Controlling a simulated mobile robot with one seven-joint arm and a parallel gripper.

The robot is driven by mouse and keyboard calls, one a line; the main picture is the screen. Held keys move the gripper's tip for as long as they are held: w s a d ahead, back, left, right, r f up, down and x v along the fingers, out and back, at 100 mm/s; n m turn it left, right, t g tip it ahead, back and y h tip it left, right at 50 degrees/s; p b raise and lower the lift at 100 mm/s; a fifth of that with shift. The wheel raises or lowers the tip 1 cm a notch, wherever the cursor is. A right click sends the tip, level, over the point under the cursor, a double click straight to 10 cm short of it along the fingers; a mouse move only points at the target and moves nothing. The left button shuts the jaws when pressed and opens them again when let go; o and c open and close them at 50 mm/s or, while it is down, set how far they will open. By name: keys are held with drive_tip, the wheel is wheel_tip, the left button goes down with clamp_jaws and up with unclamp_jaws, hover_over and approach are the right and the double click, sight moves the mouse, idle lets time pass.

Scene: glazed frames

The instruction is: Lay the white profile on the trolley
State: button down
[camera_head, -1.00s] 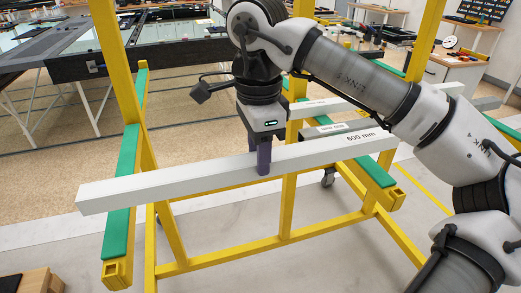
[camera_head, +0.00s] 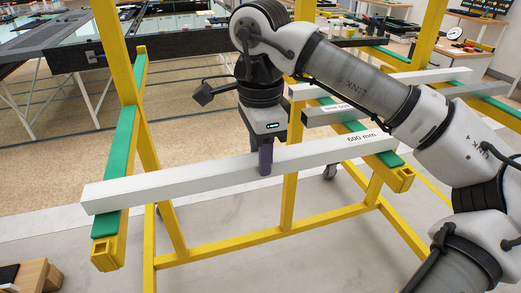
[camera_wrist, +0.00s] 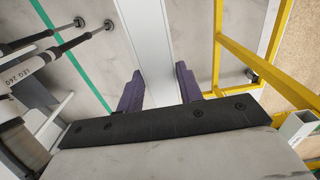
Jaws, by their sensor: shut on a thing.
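The white profile (camera_head: 220,173), marked 600 mm near its right end, lies crosswise over the yellow trolley's (camera_head: 133,90) two green-padded arms. My gripper (camera_head: 265,160) is shut on it near its middle, with the purple fingers on both sides. In the wrist view, the white profile (camera_wrist: 149,40) runs between the fingers of my gripper (camera_wrist: 160,90). The left end sticks out past the left green pad (camera_head: 118,150); the right end is over the right green pad (camera_head: 385,158). I cannot tell whether its underside touches the pads.
A white profile (camera_head: 425,76) and a grey one (camera_head: 340,114) lie farther back on the trolley. Yellow uprights stand close to my arm. A wooden block (camera_head: 38,276) is at lower left. A dark-framed table (camera_head: 70,60) is behind.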

drive_tip(key=shift+f, duration=0.25)
drive_tip(key=shift+f+b, duration=0.25)
drive_tip(key=shift+b, duration=0.2)
drive_tip(key=c, duration=0.9)
unclamp_jaws()
drive_tip(key=shift+o, duration=0.2)
